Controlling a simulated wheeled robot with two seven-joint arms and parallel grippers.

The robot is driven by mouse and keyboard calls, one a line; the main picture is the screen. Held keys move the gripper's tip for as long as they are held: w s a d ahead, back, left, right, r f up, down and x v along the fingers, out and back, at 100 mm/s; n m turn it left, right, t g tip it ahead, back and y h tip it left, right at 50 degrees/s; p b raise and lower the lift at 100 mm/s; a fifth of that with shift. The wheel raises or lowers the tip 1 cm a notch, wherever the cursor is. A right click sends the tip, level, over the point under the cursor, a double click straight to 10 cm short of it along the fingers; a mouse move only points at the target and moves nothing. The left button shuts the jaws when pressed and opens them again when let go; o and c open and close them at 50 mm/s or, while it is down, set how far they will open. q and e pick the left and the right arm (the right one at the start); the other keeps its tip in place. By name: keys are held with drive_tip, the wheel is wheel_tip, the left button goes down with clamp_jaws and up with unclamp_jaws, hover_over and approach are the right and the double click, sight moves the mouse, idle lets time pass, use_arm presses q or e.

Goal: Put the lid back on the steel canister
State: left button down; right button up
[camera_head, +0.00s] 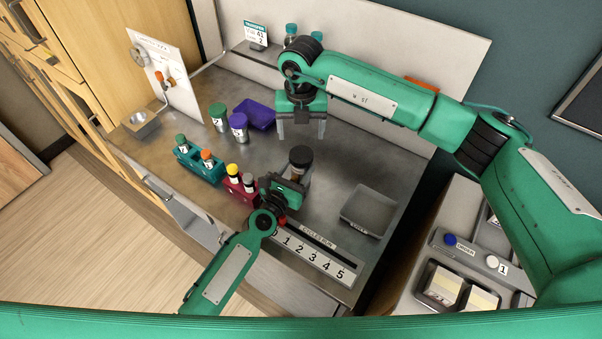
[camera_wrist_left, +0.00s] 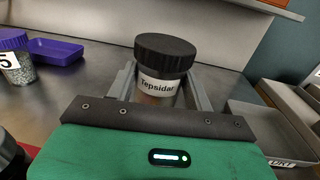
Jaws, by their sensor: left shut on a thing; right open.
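A jar with a broad black lid (camera_head: 301,154) stands near the middle of the steel bench, and its lid is on. In the left wrist view the jar (camera_wrist_left: 158,88) has a white label reading "Tepsidar" and a brownish lower part. My left gripper (camera_head: 293,178) is shut on this jar, with a finger on each side below the lid; it also shows in the left wrist view (camera_wrist_left: 160,92). My right gripper (camera_head: 301,131) is open and empty, pointing down just behind the jar. I cannot pick out a separate steel canister or a loose lid.
A green-lidded jar (camera_head: 217,112), a purple-lidded jar (camera_head: 238,125) and a purple tray (camera_head: 258,113) stand behind left. A teal rack (camera_head: 187,158) and a red rack (camera_head: 234,190) hold vials. A grey tray (camera_head: 369,208) is at right, a numbered strip (camera_head: 312,257) in front.

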drive_tip(key=n, duration=0.4)
drive_tip(key=shift+n, duration=0.4)
drive_tip(key=n, duration=0.4)
drive_tip(key=shift+n, duration=0.4)
drive_tip(key=n, duration=0.7)
drive_tip(key=shift+n, duration=0.3)
drive_tip(key=n, duration=0.7)
drive_tip(key=shift+n, duration=0.4)
drive_tip(key=n, duration=0.8)
drive_tip(key=shift+n, duration=0.3)
